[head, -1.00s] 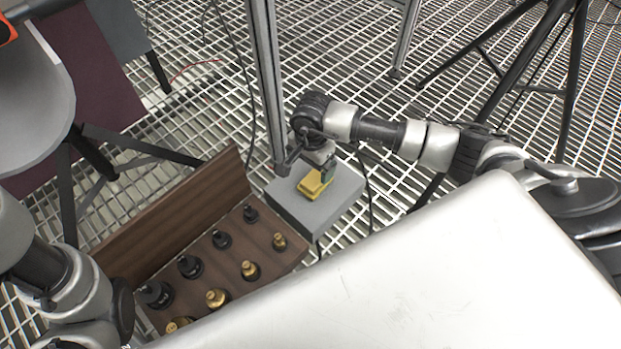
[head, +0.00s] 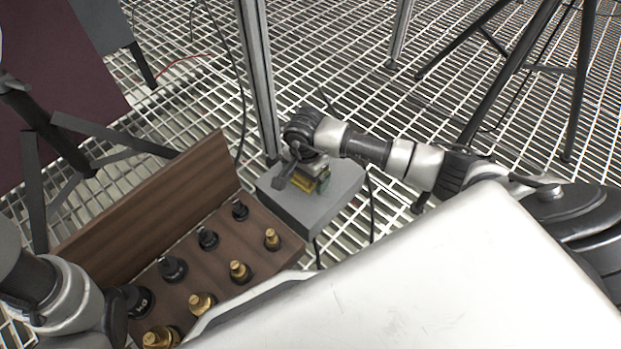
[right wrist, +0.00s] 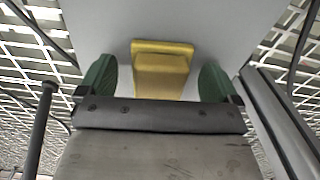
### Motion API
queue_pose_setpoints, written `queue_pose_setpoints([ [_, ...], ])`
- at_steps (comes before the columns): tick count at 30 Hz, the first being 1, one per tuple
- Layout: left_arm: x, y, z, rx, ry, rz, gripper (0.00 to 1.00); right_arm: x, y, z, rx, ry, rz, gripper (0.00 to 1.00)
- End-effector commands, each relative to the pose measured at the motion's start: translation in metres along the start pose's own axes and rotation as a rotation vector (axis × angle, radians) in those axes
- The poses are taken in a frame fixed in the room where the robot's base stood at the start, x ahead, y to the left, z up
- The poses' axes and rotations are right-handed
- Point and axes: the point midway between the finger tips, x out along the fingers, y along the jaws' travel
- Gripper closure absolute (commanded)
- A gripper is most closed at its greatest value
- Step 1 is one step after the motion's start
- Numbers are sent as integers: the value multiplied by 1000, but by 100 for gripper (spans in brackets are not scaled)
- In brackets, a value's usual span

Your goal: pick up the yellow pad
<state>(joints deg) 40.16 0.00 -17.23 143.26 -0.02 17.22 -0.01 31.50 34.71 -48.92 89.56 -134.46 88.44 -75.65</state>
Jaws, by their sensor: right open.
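The yellow pad (head: 302,182) is on the grey block (head: 318,214), partly hidden under my right gripper in the head view. In the right wrist view the pad (right wrist: 160,72) lies centred between the green fingers of my right gripper (right wrist: 157,82). The fingers are open, with a gap on each side of the pad. In the head view my right gripper (head: 308,183) is right over the pad. My left gripper is not in view; only part of my left arm shows at the lower left.
A brown wooden rack (head: 215,250) with several black and brass knobbed pieces stands left of the grey block. A metal post (head: 258,80) rises just behind the block. Black tripod legs (head: 525,50) stand at the back right on the grated floor.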

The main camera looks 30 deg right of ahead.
Motion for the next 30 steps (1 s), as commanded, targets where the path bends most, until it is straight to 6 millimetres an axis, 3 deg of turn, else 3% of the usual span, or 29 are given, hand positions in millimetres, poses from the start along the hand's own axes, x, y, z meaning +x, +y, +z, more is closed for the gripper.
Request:
queue_pose_setpoints([
  [7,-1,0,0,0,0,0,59,0,0,0,0,1,-1,8],
  [17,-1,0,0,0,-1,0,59,0,0,0,0,1,-1,58],
  [30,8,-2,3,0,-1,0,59,-10,0,0,0,1,-2,60],
])
